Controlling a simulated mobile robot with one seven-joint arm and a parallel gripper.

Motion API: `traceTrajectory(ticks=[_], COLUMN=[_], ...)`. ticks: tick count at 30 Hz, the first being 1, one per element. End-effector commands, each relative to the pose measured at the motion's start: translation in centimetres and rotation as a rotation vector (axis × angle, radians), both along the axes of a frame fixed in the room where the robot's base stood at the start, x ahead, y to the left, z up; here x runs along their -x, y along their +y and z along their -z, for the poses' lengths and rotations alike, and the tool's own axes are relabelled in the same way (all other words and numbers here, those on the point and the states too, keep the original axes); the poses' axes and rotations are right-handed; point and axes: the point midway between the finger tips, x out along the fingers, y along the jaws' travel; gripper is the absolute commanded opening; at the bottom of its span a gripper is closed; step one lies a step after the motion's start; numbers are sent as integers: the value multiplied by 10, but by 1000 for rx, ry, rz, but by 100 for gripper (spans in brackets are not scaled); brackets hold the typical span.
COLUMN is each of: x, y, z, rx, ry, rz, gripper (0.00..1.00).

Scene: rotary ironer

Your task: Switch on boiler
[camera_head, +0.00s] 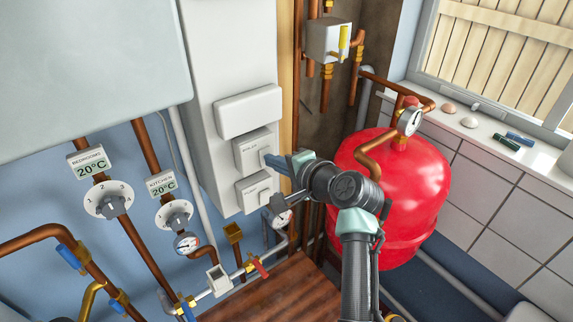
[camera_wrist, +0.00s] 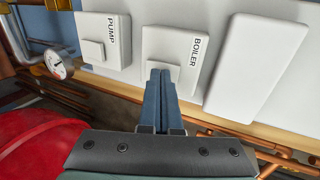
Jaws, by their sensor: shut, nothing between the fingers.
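The boiler switch box, white and labelled BOILER, is on the white wall panel in the head view (camera_head: 248,146) and the wrist view (camera_wrist: 167,48). My gripper (camera_head: 268,158) has its blue fingers shut and empty, pointing at this box. In the wrist view the fingertips (camera_wrist: 160,73) overlap the lower part of the boiler box and cover part of its rocker. I cannot tell whether they touch it, or which way the rocker is set. The similar pump switch box (camera_wrist: 103,42) is beside it, and sits just below it in the head view (camera_head: 254,189).
A larger blank white box (camera_head: 248,110) is above the boiler switch. A red tank (camera_head: 420,180) with a gauge stands close to my arm at the right. Copper pipes (camera_head: 313,85) run behind the arm. Dials (camera_head: 108,200) and valves are at the left.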

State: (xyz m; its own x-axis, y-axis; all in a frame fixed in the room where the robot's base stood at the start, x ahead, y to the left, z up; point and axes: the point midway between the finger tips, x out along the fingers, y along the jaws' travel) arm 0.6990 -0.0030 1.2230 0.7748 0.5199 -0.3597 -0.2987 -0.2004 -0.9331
Motion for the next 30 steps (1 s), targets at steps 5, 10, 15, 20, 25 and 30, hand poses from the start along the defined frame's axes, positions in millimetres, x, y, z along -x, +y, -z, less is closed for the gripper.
traceTrajectory(ticks=[5,10,15,20,25,30], x=[16,42,70,89,98,99], y=[-12,-30,-49,-61,-66,-67], z=[-5,-17,-31,-42,-46,-47], rx=[0,1,0,-1,0,-1], ry=[-2,-5,-6,-6,-4,-3], rz=[4,6,5,4,2,3], gripper=[0,0,0,0,0,0])
